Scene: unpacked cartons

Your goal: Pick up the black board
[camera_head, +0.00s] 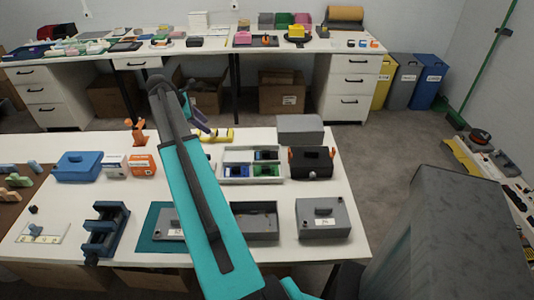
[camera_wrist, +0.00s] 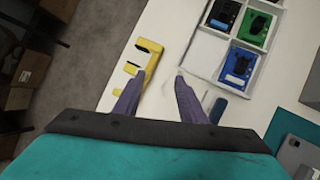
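The black board (camera_head: 267,155) lies in the upper right compartment of a white divided tray (camera_head: 222,164) on the near table. In the wrist view the black board (camera_wrist: 224,15) is near the top, in the tray (camera_wrist: 205,54). My gripper (camera_wrist: 160,82) is open, with two purple fingers apart and nothing between them but white tabletop. It is left of the tray and apart from the board. In the head view my arm hides part of the gripper (camera_head: 199,120).
A blue board (camera_wrist: 239,64) and a green board (camera_wrist: 254,26) share the tray; one compartment is empty. A yellow bracket-like piece (camera_wrist: 148,46) is close to my left finger. Grey boxes (camera_head: 300,127) and a black box with orange parts (camera_head: 311,163) stand around the tray.

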